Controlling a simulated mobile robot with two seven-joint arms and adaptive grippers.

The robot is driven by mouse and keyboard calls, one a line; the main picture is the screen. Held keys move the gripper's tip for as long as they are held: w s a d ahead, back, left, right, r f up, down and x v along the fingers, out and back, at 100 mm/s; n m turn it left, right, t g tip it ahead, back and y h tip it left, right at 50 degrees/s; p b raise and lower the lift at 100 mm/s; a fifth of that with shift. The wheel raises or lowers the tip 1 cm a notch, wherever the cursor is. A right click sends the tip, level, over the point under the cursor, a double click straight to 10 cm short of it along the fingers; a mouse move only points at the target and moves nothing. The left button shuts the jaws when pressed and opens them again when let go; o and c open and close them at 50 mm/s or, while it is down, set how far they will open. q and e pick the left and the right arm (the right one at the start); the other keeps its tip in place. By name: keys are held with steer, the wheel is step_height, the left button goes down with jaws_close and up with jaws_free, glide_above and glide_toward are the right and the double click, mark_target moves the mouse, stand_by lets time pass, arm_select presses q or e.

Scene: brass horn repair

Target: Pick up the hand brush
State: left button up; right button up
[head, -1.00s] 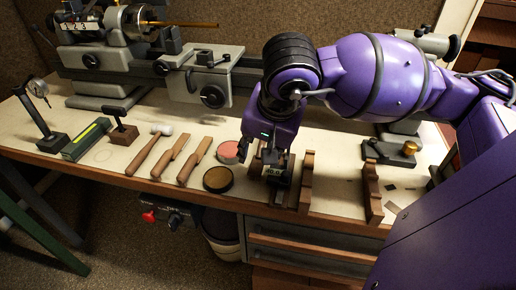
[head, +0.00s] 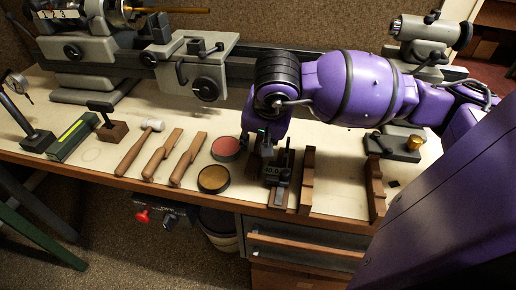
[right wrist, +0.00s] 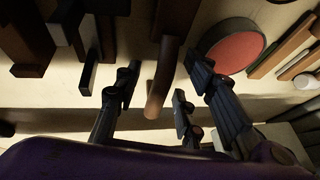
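A brown wooden handle (right wrist: 162,82), which looks like the hand brush, lies between the two finger pairs of my right gripper (right wrist: 160,100) in the right wrist view. It widens toward the top edge of that picture. I see a gap on each side of it, so the fingers are open around it and not touching. In the head view my right gripper (head: 276,165) points down low over the bench, and a brown wooden end (head: 280,197) shows just in front of it. The rest is hidden by the gripper. My left gripper is out of view.
Left of the gripper are a red disc (head: 225,148), an amber disc (head: 213,179), wooden tools (head: 188,160) and a mallet (head: 140,148). Upright wooden pieces (head: 307,180) (head: 375,190) stand to the right. A lathe (head: 190,65) runs along the back.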

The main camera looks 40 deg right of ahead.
steer(key=shift+c, duration=0.3)
jaws_close()
step_height(320, 180, up, 10)
stand_by(0.5)
